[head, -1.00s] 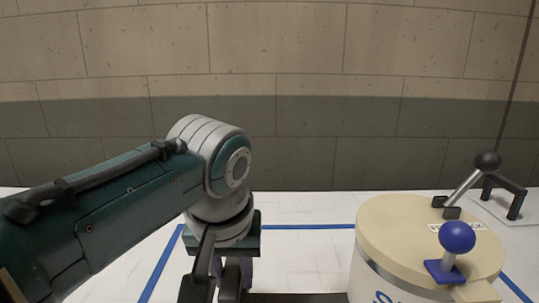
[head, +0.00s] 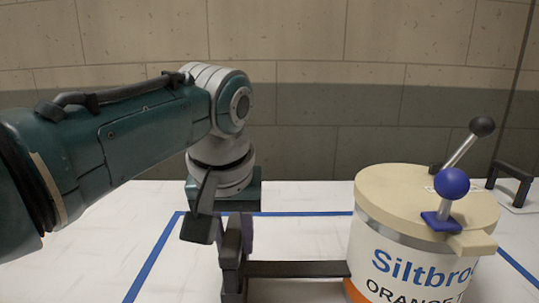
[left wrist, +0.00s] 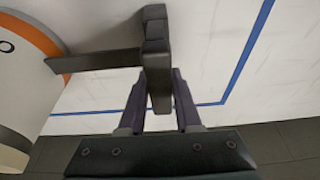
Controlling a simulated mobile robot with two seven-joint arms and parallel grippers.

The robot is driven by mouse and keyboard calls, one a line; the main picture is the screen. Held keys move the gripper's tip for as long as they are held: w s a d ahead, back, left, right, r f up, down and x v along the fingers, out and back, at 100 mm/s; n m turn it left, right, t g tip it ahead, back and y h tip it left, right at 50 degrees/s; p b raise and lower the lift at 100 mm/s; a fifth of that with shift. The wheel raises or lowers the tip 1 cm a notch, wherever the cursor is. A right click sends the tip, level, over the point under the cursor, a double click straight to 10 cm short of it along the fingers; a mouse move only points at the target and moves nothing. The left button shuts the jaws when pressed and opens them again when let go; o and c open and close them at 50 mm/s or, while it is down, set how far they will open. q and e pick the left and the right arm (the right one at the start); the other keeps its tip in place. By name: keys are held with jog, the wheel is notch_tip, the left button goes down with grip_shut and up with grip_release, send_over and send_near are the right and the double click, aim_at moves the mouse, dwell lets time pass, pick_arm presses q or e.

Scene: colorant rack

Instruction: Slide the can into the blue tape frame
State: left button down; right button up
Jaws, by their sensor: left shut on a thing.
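The can (head: 375,245) is white with an orange lower band, a beige lid and "Siltbroo…" lettering. A blue knob (head: 453,184) and a black-tipped lever (head: 462,148) stand on its lid. The blue tape frame (head: 150,267) is on the white table; its back line passes behind the can, and its near side is out of view. My left gripper (head: 240,235) is shut on a dark upright grip (left wrist: 157,85), joined to the can by a dark bar (head: 295,269). My right gripper is not in view.
A small black handle on a pale plate (head: 515,178) is at the table's back right. A block wall (head: 340,130) stands behind the table. The table inside the tape, left of the can, is clear.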

pick_arm(q)
jog(key=c, duration=0.5)
grip_release()
